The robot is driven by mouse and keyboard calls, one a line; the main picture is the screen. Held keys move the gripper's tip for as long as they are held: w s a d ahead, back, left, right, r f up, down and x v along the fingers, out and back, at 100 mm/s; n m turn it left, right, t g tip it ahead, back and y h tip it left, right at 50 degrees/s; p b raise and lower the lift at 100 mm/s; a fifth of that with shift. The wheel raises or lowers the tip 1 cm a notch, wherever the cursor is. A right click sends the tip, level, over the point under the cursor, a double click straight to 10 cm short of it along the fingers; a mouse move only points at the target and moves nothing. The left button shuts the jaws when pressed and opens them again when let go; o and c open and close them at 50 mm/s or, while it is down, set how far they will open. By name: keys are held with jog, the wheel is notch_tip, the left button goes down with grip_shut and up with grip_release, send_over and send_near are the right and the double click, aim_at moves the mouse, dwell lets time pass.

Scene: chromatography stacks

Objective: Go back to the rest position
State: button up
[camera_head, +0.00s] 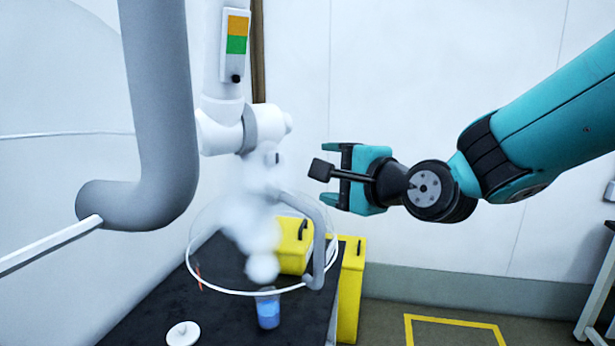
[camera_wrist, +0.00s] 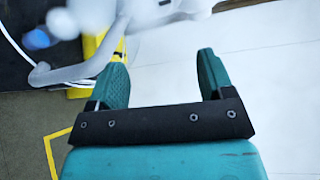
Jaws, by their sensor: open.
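My gripper (camera_head: 333,174) is at the end of my teal arm, in the middle of the head view. It points left, toward the white column and the clear round hood. In the wrist view my gripper (camera_wrist: 164,78) shows two teal fingers spread apart with nothing between them. The gripper is in the air, apart from the grey curved handle (camera_head: 319,245) at the hood's right side. No marker for the rest position shows.
A clear hood (camera_head: 262,292) with white vapour hangs over a black bench (camera_head: 140,318). Under it stand a container of blue liquid (camera_head: 268,312) and a white lid (camera_head: 183,333). Yellow bins (camera_head: 352,290) stand behind. A thick grey pipe (camera_head: 160,100) is at left. The wall side is clear.

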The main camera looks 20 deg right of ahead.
jog(key=s+a+f+n+g+y, duration=0.2)
jog(key=s+a+f+n+g, duration=0.35)
jog(key=n, duration=0.25)
jog(key=s+a+f+n+g+h, duration=0.1)
jog(key=s+f+n+g, duration=0.1)
jog(key=s+n+g, duration=0.3)
jog(key=s+a+f+n+g+h, duration=0.1)
jog(key=s+n+g, duration=0.4)
jog(key=s+n, duration=0.5)
notch_tip(320, 180, down, 2)
jog(key=shift+s+a+f+n, duration=0.25)
jog(key=shift+s+a+n, duration=0.15)
jog(key=shift+s+a, duration=0.4)
jog(key=shift+g, duration=0.25)
jog(key=shift+c, duration=0.4)
